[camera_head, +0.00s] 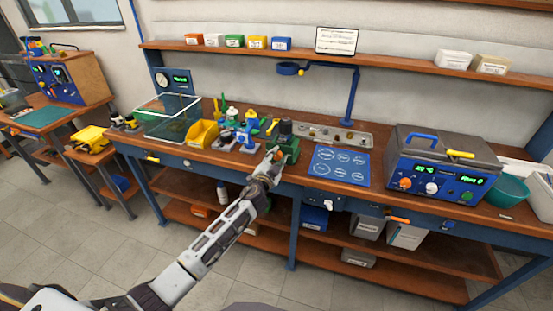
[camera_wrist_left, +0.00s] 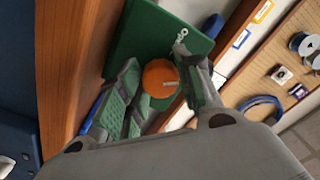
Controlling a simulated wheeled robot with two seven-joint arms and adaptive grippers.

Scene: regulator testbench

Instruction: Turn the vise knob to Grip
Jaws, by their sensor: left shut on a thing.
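The green vise (camera_head: 291,146) stands at the front edge of the bench, just right of the blue fixture, with a dark part on top. Its green body (camera_wrist_left: 150,38) fills the upper middle of the left wrist view. The round orange knob (camera_wrist_left: 158,80) sits on that body and has a short pale pointer mark. White lettering is on the body near the right finger, partly hidden. My left gripper (camera_head: 273,158) reaches the vise's front. In the left wrist view its fingers (camera_wrist_left: 163,85) are on either side of the knob, shut on it. My right gripper is out of view.
A yellow bin (camera_head: 203,134) and clear box (camera_head: 150,121) stand left of the vise. A blue mat (camera_head: 341,167) lies to its right, with a blue control unit (camera_head: 440,172) beyond. A metal strip (camera_head: 335,135) lies behind. Floor in front is free.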

